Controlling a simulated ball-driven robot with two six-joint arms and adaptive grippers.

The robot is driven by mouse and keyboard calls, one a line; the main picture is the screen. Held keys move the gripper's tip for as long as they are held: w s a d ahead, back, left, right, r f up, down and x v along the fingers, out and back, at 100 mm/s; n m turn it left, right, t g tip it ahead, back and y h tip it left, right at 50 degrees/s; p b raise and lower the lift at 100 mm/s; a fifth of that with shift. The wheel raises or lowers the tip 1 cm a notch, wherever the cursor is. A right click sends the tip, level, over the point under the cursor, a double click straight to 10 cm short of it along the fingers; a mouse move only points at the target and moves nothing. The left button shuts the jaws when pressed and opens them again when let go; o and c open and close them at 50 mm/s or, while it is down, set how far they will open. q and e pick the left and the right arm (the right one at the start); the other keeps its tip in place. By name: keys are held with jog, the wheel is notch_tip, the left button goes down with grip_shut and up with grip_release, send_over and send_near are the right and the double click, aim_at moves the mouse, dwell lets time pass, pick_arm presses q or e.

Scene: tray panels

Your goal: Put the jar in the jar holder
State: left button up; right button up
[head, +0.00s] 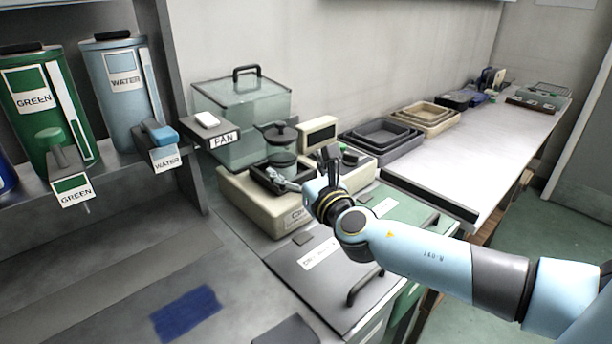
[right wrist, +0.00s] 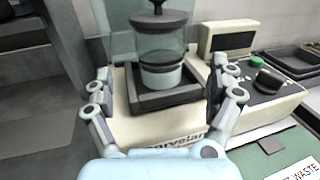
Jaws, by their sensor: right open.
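The jar (head: 282,157) is clear glass with a dark knobbed lid and pale contents low inside. It stands upright in a dark square tray (head: 257,178) on a cream machine. In the right wrist view, the jar (right wrist: 161,50) is ahead, with the dark tray (right wrist: 150,104) around its base. My right gripper (head: 307,172) is open and empty, near the front of the machine. In the right wrist view its fingers (right wrist: 163,88) are spread to the left and right of the tray, apart from the jar. I cannot tell whether this tray is the jar holder. My left gripper is not in view.
A clear box (head: 240,105) with a handled lid stands behind the jar. A cream unit with knobs (right wrist: 264,80) is right of it. GREEN (head: 45,105) and WATER (head: 122,95) dispensers stand left.

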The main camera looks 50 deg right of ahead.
jog(key=v, duration=0.4)
dwell(0.6)
